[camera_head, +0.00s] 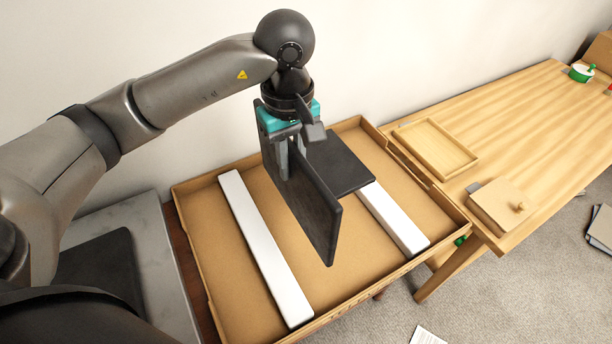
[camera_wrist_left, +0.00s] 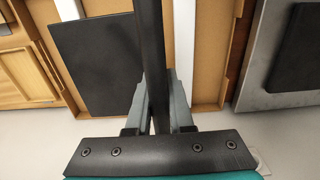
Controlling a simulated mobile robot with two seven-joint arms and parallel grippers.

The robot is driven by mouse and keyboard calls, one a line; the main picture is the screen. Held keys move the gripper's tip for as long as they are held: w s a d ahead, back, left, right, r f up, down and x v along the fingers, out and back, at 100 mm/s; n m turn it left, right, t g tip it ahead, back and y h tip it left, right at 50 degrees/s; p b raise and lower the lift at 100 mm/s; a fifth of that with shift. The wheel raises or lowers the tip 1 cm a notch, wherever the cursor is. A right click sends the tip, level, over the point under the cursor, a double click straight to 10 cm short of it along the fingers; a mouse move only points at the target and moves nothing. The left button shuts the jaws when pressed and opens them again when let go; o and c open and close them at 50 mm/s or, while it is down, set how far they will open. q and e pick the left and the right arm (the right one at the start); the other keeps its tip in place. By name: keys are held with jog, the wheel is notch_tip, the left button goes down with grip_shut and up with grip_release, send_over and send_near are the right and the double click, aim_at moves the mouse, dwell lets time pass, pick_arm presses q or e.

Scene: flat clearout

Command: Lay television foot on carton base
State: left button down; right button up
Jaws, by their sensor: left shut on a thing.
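My left gripper (camera_head: 290,160) is shut on a dark flat plate, the television foot (camera_head: 318,215), at its upper edge. The plate hangs on edge, nearly upright, above the carton base (camera_head: 222,300). In the left wrist view the held plate (camera_wrist_left: 152,60) shows edge-on between the fingers (camera_wrist_left: 155,112). A second dark flat plate (camera_head: 345,168) appears to lie in the carton base across the right white strip (camera_head: 400,225); it also shows in the left wrist view (camera_wrist_left: 95,65). A left white strip (camera_head: 262,245) lies bare. My right gripper is out of view.
A wooden table (camera_head: 500,130) stands to the right with a shallow wooden tray (camera_head: 436,148) and a lidded wooden box (camera_head: 500,205). A grey surface (camera_head: 150,235) at left bears a dark flat panel (camera_head: 100,270). A wall runs behind the carton.

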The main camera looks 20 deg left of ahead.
aim_at(293, 183)
pick_arm(q)
notch_tip(293, 183, down, 17)
jog(key=shift+w, duration=0.15)
dwell(0.5)
jog(key=shift+b, duration=0.35)
jog(key=c, duration=1.2)
grip_release()
jog(key=shift+f, duration=0.2)
jog(key=o, duration=0.4)
jog(key=shift+r, duration=0.1)
notch_tip(293, 183, up, 12)
jog(key=shift+r, duration=0.1)
